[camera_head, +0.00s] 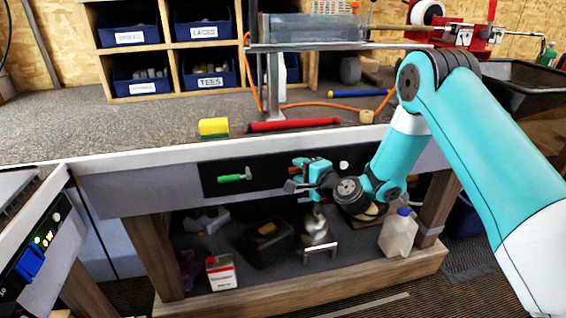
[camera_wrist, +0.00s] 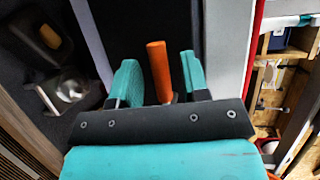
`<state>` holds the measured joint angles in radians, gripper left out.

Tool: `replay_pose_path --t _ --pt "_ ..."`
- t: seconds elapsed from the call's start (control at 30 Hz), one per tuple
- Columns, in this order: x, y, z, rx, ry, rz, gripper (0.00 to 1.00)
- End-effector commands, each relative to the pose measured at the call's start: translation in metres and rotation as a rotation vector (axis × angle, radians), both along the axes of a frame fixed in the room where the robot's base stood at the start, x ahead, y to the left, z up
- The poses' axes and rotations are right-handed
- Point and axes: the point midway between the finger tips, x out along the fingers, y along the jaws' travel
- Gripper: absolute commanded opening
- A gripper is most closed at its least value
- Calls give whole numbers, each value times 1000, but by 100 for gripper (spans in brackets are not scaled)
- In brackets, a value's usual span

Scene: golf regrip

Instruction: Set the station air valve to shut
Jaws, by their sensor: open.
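My gripper (camera_head: 293,176) is in front of the black panel (camera_head: 270,173) on the bench's front edge. An orange lever handle (camera_wrist: 157,62) shows in the wrist view. It lies between my two teal fingers (camera_wrist: 160,85), which are open with a gap on each side of it. In the head view my gripper mostly hides this handle. A green lever handle (camera_head: 235,177) is on the same panel to the left, lying roughly level. I cannot read any label that tells which handle is the air valve.
A white knob (camera_head: 343,165) is on the panel just right of my gripper. Below, the shelf holds a red-and-white can (camera_head: 221,273), a metal fixture (camera_head: 317,238) and a jug (camera_head: 398,233). A red grip (camera_head: 294,125) and a yellow sponge (camera_head: 213,127) lie on the benchtop.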

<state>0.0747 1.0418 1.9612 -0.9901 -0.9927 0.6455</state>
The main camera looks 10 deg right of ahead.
Motion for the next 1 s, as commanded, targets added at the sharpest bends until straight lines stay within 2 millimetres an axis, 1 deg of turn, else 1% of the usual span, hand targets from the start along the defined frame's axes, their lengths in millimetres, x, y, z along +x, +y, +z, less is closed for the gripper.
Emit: replay_pose_path --t 0.17,0.43,0.47,0.5,0.57,0.6,0.63,0.87,0.97,1.0 --pt "4 -4 -2 2 -1 -10 42" --pt "5 -2 -2 1 -1 -9 42" --pt "5 -2 -2 1 -1 -9 38" --pt "5 -2 -2 1 -1 -9 28" --pt "5 -2 -2 1 -1 -8 14" --pt "5 -1 -2 1 -1 -8 5" --pt "5 -1 -2 1 -1 -8 0" --pt "5 -3 -2 -3 -1 -11 0" --pt "8 -10 -2 -18 -1 -20 0" --pt "10 -15 -2 -27 -1 -26 0"
